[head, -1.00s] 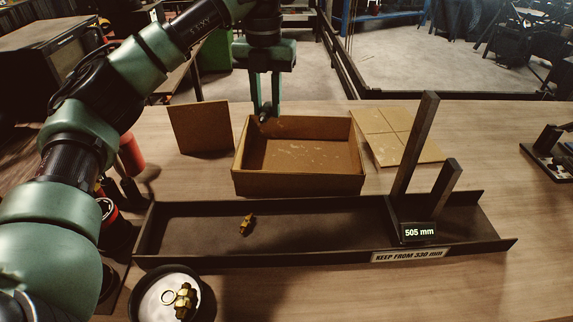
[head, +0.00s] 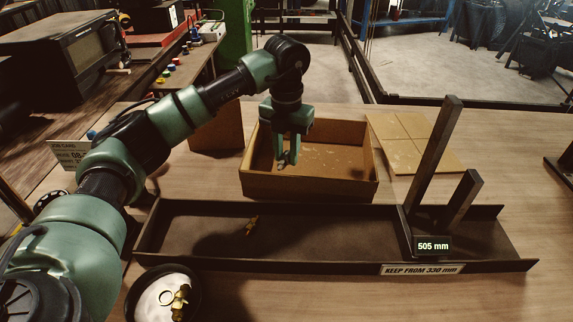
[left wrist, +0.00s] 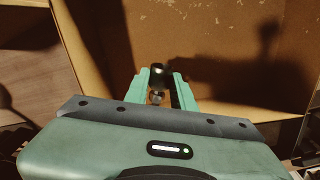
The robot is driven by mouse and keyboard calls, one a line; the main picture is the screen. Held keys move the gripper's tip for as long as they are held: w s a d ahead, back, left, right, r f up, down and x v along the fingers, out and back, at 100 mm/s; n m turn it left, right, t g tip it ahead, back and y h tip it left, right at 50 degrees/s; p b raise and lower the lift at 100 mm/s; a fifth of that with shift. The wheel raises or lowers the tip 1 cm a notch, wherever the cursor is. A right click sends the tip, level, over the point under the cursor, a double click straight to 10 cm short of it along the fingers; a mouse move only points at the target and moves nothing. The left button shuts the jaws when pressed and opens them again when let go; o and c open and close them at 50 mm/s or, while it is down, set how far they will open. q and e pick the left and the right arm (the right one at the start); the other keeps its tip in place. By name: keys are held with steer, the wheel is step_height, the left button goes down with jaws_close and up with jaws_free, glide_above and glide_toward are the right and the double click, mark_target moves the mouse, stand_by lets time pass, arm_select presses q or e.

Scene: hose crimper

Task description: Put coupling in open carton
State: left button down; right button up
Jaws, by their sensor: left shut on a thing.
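The open carton (head: 310,187) is a brown cardboard box standing behind the long dark tray. Its floor (left wrist: 200,35) fills much of the left wrist view. My left gripper (head: 288,158) points down over the left part of the carton, its fingertips within the box outline. In the left wrist view its two green fingers are shut on a small dark, partly metallic piece, seemingly a coupling (left wrist: 157,74); the fingers hide part of it. How far it is above the carton floor I cannot tell. My right gripper is not in view.
A round dish (head: 150,290) in front holds brass fittings (head: 180,302). Flat cardboard (head: 425,140) lies right of the carton.

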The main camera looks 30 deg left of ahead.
mark_target(287, 155)
arm_select(q)
step_height(287, 155, down, 4)
steer(key=shift+f+p, duration=0.25)
steer(key=shift+p, duration=0.1)
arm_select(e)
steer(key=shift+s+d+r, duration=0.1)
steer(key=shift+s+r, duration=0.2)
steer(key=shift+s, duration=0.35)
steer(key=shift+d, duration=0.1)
arm_select(q)
steer(key=c, duration=1.2)
jaws_free()
steer(key=shift+f, duration=0.15)
steer(key=shift+o, duration=0.2)
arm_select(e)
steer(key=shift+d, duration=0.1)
arm_select(q)
step_height(287, 155, up, 11)
steer(key=shift+r+b, duration=0.2)
steer(key=shift+b, duration=0.9)
steer(key=shift+r, duration=0.5)
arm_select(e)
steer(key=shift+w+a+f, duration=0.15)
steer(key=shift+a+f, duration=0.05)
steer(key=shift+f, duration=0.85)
arm_select(q)
steer(key=shift+f, duration=0.1)
